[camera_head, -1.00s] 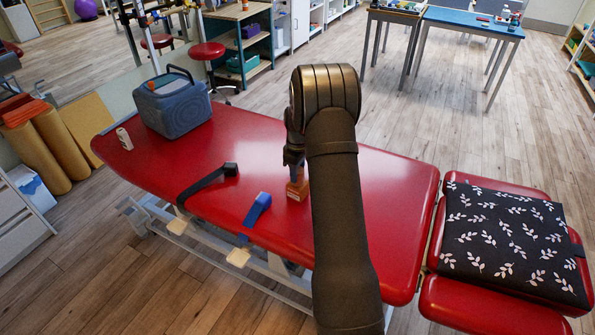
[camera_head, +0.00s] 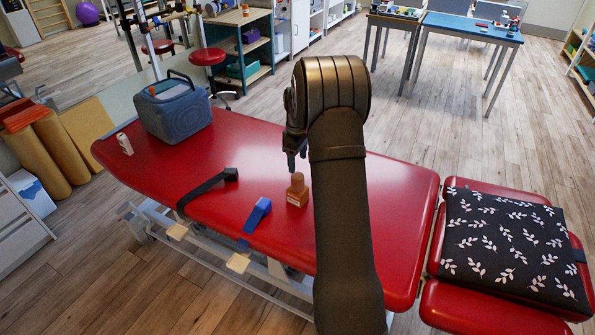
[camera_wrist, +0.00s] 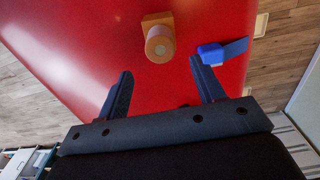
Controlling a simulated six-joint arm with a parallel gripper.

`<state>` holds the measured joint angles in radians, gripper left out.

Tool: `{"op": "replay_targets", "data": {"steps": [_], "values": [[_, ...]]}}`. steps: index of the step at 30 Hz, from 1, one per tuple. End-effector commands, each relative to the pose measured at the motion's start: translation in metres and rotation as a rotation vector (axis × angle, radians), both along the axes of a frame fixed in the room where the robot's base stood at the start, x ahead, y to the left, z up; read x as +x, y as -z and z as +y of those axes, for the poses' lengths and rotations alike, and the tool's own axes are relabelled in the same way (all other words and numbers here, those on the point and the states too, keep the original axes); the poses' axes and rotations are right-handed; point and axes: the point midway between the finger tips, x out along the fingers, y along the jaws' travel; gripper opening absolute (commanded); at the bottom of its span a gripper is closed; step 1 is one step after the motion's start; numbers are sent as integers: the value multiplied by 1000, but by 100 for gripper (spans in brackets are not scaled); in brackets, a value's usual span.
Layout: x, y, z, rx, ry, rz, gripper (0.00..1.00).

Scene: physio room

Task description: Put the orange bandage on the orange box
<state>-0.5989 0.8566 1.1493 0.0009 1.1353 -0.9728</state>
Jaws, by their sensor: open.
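The orange box (camera_head: 297,196) stands on the red treatment table. The orange bandage (camera_head: 297,180), a small roll, rests upright on top of the box. In the wrist view the bandage (camera_wrist: 160,46) shows its pale round end, with the box (camera_wrist: 152,20) beneath and partly behind it. My gripper (camera_head: 295,160) is above the bandage and apart from it. In the wrist view my gripper (camera_wrist: 160,85) has its two fingers wide apart with nothing between them.
A blue strap roll (camera_head: 257,214) lies left of the box and also shows in the wrist view (camera_wrist: 212,53). A black strap (camera_head: 207,187), a white can (camera_head: 124,144) and a grey-blue cooler (camera_head: 173,108) are farther left. A patterned cushion (camera_head: 510,245) lies at the right.

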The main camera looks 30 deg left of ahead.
Motion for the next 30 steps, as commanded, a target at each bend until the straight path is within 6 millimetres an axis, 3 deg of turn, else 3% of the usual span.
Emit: {"op": "replay_targets", "data": {"steps": [6,12,23,30], "values": [[0,-34,0,1,0,-1,62],[0,-42,0,0,0,0,62],[0,-38,0,-1,0,2,62],[0,-4,0,-2,0,4,62]]}}
